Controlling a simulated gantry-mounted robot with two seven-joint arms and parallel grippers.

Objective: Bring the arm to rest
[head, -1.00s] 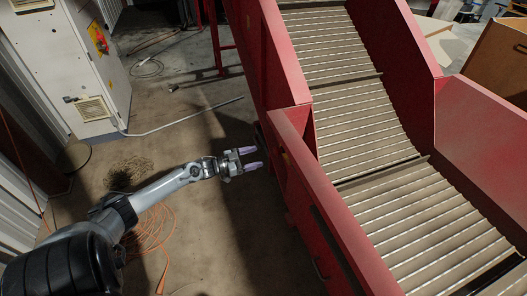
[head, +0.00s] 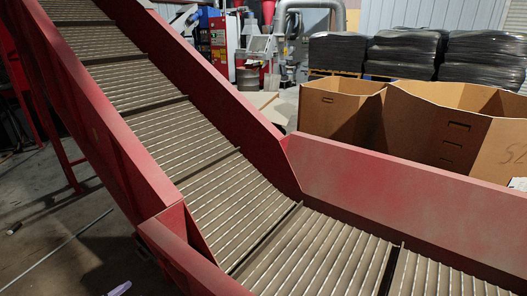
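A single pale purple fingertip (head: 120,288) of my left gripper shows at the bottom edge of the head view, left of the red conveyor (head: 290,160). The rest of that gripper and its arm are below the picture, so its opening is hidden. The fingertip appears apart from the conveyor's red side wall, over the concrete floor. I see nothing held at the visible tip. My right gripper is not in view.
The conveyor's ribbed belt (head: 225,195) is empty and slopes up to the upper left. Large cardboard boxes (head: 430,128) stand behind its right wall. Black-wrapped stacks (head: 400,50) are at the back. The concrete floor (head: 75,240) at lower left is mostly clear, with a thin rod lying on it.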

